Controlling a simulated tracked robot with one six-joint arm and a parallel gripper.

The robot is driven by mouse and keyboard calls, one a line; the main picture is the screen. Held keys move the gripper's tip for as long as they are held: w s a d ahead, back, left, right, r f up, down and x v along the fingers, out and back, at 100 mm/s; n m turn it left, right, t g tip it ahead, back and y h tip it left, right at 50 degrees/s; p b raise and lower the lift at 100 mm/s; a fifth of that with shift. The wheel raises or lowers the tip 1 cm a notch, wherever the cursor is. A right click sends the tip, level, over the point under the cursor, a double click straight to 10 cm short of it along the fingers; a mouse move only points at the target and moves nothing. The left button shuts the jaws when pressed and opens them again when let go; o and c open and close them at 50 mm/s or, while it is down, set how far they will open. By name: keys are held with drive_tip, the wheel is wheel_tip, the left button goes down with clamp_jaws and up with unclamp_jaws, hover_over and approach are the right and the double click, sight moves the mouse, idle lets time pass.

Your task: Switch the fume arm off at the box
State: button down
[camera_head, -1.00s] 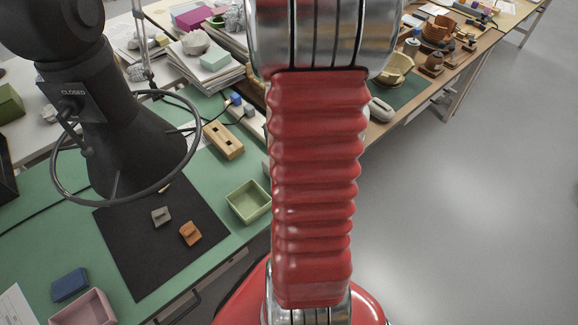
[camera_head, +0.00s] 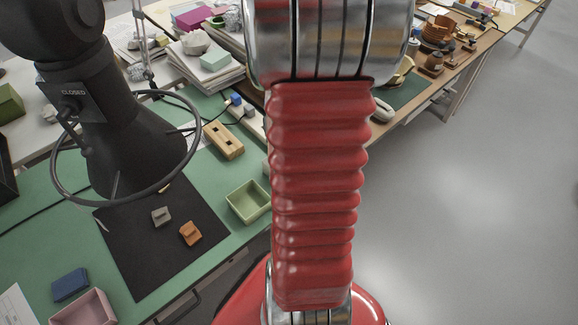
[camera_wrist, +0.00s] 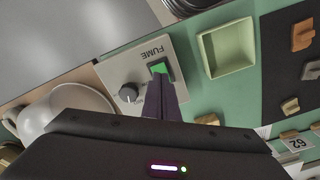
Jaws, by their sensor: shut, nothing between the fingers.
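The fume box (camera_wrist: 128,72) is a pale box in the wrist view, its FUME label upside down. It has a bright green switch (camera_wrist: 161,67) and a dark round knob (camera_wrist: 128,93). My gripper (camera_wrist: 159,80) is shut and empty, its fingertips overlapping the lower edge of the green switch in the picture. I cannot tell whether they touch it. The black fume arm (camera_head: 130,140), with a wire ring around its hood and a CLOSED plate, stands over the green mat at left in the head view. My red arm hides most of the box there.
A green tray (camera_wrist: 228,48) lies beside the box; it also shows in the head view (camera_head: 248,202). A black mat (camera_head: 150,260) holds a grey sherd (camera_head: 161,216) and an orange one (camera_head: 190,233). A white rounded object (camera_wrist: 85,100) is left of my gripper.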

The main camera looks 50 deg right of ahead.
drive_tip(key=shift+r, duration=2.25)
